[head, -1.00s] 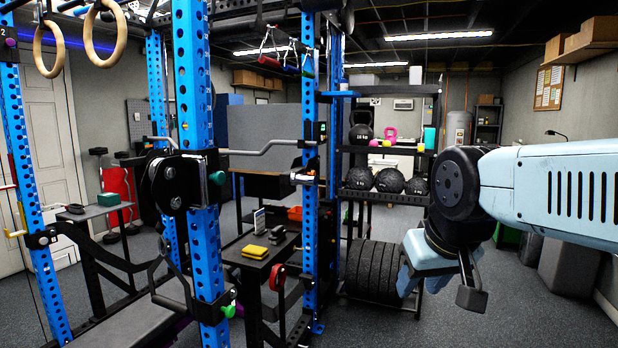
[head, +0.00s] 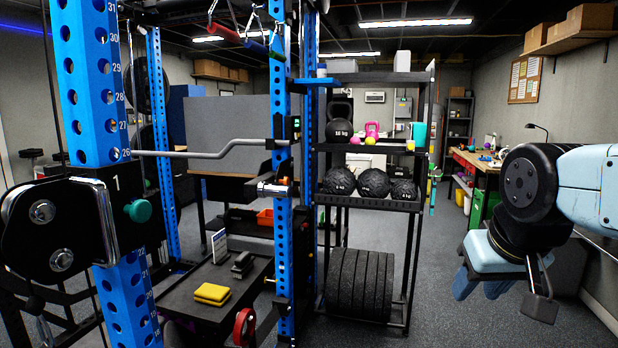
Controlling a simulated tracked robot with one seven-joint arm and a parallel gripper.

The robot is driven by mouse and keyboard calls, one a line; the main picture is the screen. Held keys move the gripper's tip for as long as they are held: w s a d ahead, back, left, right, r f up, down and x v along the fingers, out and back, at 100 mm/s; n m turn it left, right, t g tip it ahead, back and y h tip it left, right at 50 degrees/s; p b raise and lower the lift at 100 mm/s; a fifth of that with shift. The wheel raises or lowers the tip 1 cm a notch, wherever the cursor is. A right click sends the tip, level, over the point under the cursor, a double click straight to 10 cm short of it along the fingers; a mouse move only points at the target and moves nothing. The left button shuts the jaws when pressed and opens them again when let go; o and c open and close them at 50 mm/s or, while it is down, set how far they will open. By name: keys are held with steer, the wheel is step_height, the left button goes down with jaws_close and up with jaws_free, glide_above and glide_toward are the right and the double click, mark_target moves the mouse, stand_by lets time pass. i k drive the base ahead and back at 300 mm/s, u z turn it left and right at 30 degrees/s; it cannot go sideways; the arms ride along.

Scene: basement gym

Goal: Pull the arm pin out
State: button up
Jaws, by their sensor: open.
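A teal knob (head: 138,210) sticks out of the right side of a black pulley carriage (head: 60,230) on the near blue upright (head: 95,80). The carriage is marked 1. I cannot tell whether this knob is the arm pin, and its shaft is hidden. My gripper (head: 482,290) hangs at the right of the head view, pointing down, far to the right of the carriage.
A low black table (head: 215,290) with a yellow block (head: 212,294) stands behind the upright. A red disc (head: 244,328) sits by the second blue upright (head: 281,150). A shelf rack (head: 370,205) with black balls stands mid-view. Floor below my gripper looks clear.

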mark_target(286, 180)
steer(key=z, duration=0.05)
steer(key=i, duration=0.85)
steer(key=u, duration=0.25)
